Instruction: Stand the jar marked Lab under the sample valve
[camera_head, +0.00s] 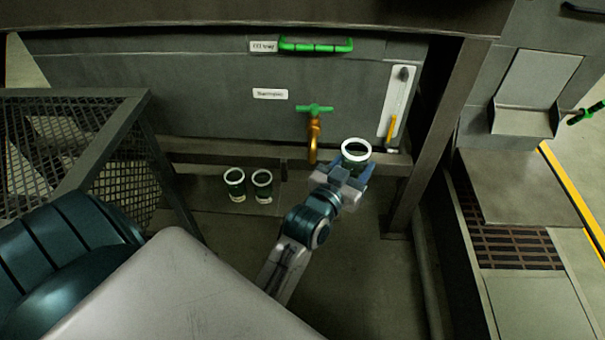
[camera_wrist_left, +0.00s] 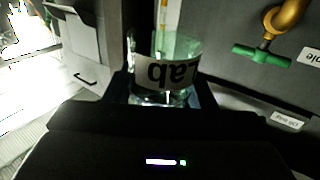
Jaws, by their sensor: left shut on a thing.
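The clear glass jar marked Lab (camera_head: 356,152) has a white rim, and its label shows upside down in the left wrist view (camera_wrist_left: 172,74). My left gripper (camera_head: 345,180) is shut on this jar and holds it up off the floor. The sample valve (camera_head: 313,135) is a brass tap with a green handle on the grey machine's front. It also shows at the upper right of the left wrist view (camera_wrist_left: 285,22). The jar is to the right of the spout and apart from it. My right gripper is not in view.
Two similar jars (camera_head: 235,184) (camera_head: 262,185) stand at lower left of the valve. A sight gauge (camera_head: 397,105) is on the panel at right, near a dark post (camera_head: 437,120). A mesh guard (camera_head: 75,145) stands at left. A green drawer handle (camera_head: 315,45) is above.

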